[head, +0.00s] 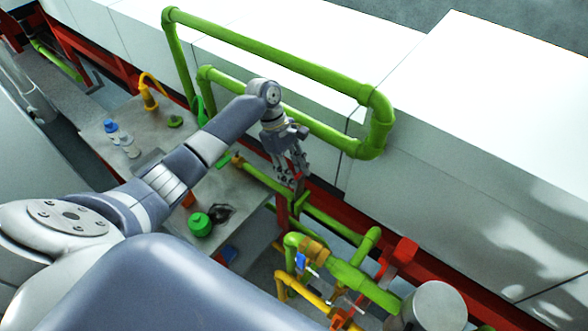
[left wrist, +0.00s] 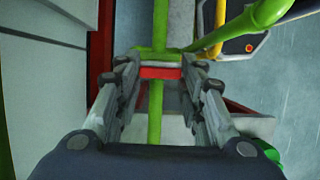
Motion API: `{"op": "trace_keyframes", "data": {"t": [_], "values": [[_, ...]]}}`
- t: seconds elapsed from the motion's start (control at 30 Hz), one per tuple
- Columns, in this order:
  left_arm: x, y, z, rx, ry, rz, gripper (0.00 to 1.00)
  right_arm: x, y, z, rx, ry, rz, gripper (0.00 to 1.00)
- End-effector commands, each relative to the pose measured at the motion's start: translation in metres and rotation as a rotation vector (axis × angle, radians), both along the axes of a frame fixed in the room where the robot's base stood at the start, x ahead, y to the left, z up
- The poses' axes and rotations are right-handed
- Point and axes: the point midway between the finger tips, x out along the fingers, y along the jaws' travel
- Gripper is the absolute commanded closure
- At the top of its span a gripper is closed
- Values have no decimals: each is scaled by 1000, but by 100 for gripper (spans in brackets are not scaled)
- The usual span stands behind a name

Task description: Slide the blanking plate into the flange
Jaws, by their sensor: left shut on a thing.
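My left gripper (head: 291,178) points down over a green pipe line. It is shut on a red plate, which I take to be the blanking plate; it shows as a red strip between the fingertips in the left wrist view (left wrist: 160,73). A green flange (left wrist: 150,56) on the pipe lies right beside the plate's far edge in that view. The pipe (left wrist: 155,110) continues on the near side, below the fingers. I cannot tell whether the plate is inside the flange gap or just above it. My right gripper is not in view.
A grey workbench (head: 225,185) holds a green pot (head: 200,224), bottles (head: 112,127) and a yellow hooked item (head: 149,92). Large green pipes (head: 270,50) run along white housings behind the arm. Green and yellow pipework with a red valve (head: 398,258) stands at lower right.

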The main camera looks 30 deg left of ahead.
Motion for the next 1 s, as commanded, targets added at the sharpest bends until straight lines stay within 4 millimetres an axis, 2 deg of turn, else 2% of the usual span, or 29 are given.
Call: {"op": "trace_keyframes", "data": {"t": [1.0], "values": [[0, 0, -26, 0, 1, 0, 91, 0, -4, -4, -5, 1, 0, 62]]}}
